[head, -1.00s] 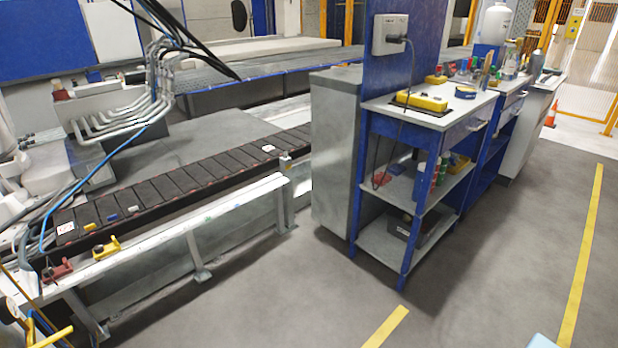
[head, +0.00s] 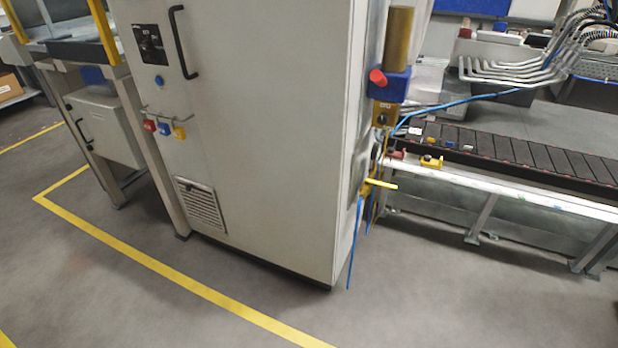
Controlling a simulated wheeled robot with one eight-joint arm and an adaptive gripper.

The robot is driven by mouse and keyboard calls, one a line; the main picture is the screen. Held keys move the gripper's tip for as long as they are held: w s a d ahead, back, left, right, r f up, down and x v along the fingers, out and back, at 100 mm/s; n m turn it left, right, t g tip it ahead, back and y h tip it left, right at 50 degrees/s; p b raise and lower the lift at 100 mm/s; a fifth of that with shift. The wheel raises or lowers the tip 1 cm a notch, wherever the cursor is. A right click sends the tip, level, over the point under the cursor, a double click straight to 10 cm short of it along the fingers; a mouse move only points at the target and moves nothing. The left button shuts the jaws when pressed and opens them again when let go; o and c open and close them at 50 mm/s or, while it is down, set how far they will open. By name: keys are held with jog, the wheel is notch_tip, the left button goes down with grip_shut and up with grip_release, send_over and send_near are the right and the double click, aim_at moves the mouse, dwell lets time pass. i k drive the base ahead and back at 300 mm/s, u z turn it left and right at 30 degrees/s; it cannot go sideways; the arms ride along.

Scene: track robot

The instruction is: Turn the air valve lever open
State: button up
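The air valve's yellow lever (head: 380,184) shows in the head view, low on the right side of the tall grey cabinet (head: 265,110). The lever sticks out to the right, roughly level. Blue hoses hang below and beside it. Above it is an air unit (head: 388,84) with a brass-coloured cylinder, a blue body and a red knob. The valve body is seen edge-on and is partly hidden. My gripper is not in view.
A conveyor with dark slats (head: 520,155) on a white frame stands to the right of the cabinet. Grey floor in front is clear, crossed by a yellow line (head: 180,273). A smaller grey box (head: 105,130) and a workbench stand at the left.

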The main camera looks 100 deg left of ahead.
aim_at(367, 180)
jog(key=u, duration=3.3)
jog(key=i, duration=1)
jog(key=u, duration=0.8)
jog(key=k, duration=0.3)
